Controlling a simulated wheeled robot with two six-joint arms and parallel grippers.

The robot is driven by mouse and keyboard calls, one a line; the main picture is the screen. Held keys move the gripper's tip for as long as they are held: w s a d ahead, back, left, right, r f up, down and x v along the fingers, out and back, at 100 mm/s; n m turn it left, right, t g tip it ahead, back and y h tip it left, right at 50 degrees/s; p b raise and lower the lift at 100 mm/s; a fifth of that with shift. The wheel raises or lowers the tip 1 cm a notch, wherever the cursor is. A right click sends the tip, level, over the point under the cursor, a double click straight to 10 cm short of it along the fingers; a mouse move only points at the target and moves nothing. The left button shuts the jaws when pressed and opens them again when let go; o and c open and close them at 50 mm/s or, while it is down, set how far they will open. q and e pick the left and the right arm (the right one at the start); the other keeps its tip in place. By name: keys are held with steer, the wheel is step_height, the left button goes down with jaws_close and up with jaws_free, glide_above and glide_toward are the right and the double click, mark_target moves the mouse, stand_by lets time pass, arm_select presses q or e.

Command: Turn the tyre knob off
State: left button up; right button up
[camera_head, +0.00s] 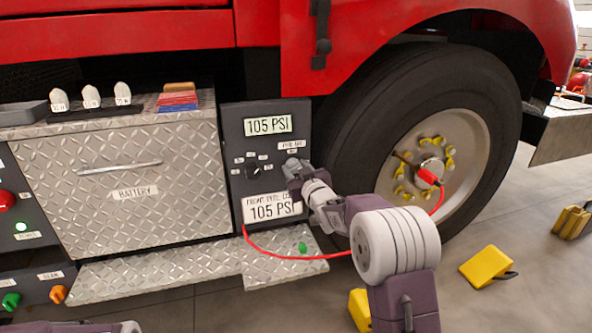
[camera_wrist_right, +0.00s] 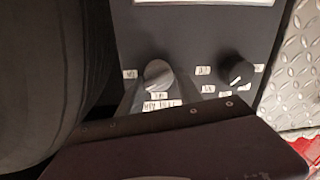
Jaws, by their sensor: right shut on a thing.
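The dark control panel (camera_head: 235,125) stands left of the front tyre, with a "105 PSI" display at its top and another low down. My right gripper (camera_head: 293,170) is at the panel's right side, below the "TYRE AIR" label (camera_head: 291,144). The knob's exact pointing is hard to read. A black knob (camera_head: 252,170) sits left of my gripper; it also shows in the right wrist view (camera_wrist_right: 236,72). My left gripper is out of view.
A red hose (camera_head: 290,257) runs from the panel's bottom, behind my right arm, to the wheel (camera_head: 450,150). A metal battery box (camera_head: 120,180) stands left of the panel above a metal step (camera_head: 160,268). Yellow chocks (camera_head: 486,266) lie on the floor at right.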

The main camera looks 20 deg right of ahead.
steer(key=n, duration=0.2)
steer(key=shift+n+b, duration=0.4)
steer(key=n+b, duration=0.1)
steer(key=n, duration=0.2)
steer(key=shift+f+b, duration=0.1)
steer(key=shift+b, duration=0.2)
steer(key=n+h+b, duration=0.1)
steer(key=n+b, duration=0.2)
steer(key=n, duration=0.1)
steer(key=shift+a+n, duration=0.15)
steer(key=shift+n, duration=0.25)
steer(key=shift+n+b, duration=0.5)
steer(key=shift+n, duration=0.2)
steer(key=shift+r, duration=0.2)
steer(key=o, duration=1.3)
steer(key=shift+f, duration=0.1)
